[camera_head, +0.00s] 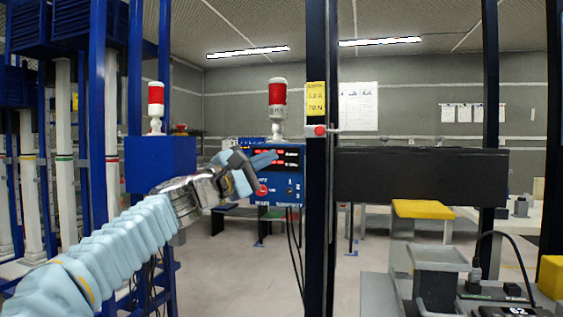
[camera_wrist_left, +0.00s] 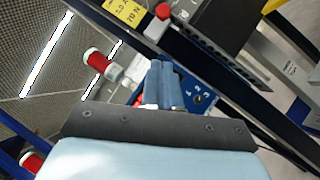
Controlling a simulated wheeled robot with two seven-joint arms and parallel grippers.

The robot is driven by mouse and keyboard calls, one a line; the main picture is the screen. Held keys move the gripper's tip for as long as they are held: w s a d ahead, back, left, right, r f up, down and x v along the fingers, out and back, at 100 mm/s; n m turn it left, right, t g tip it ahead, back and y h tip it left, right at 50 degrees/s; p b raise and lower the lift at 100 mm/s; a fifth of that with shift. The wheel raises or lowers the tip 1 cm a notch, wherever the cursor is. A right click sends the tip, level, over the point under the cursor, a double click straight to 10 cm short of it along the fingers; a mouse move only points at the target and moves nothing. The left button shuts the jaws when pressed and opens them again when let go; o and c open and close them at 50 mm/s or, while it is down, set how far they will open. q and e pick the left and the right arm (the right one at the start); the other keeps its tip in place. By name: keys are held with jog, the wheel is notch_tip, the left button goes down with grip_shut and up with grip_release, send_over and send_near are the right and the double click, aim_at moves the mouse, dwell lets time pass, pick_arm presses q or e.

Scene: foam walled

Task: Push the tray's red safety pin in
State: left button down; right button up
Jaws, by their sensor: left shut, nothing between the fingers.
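The red safety pin (camera_head: 319,130) is a small round red knob on the dark upright post (camera_head: 316,220), just below a yellow label. It also shows at the top of the left wrist view (camera_wrist_left: 163,11). The tray (camera_head: 420,175) is a long black box extending right from the post. My left gripper (camera_head: 268,158) is shut and empty, left of and lower than the pin and apart from it. Its blue fingers (camera_wrist_left: 164,80) show together in the left wrist view. It overlaps the blue control box (camera_head: 291,195); I cannot tell if they touch. My right gripper is out of view.
The control box has a red button, a dial and a red-white beacon (camera_head: 277,98) above. A second blue box (camera_head: 160,163) with a beacon stands left. A grey stand with a yellow top (camera_head: 423,209) and a small device are at lower right.

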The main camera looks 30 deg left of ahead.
pick_arm(q)
jog(key=shift+v, duration=1.15)
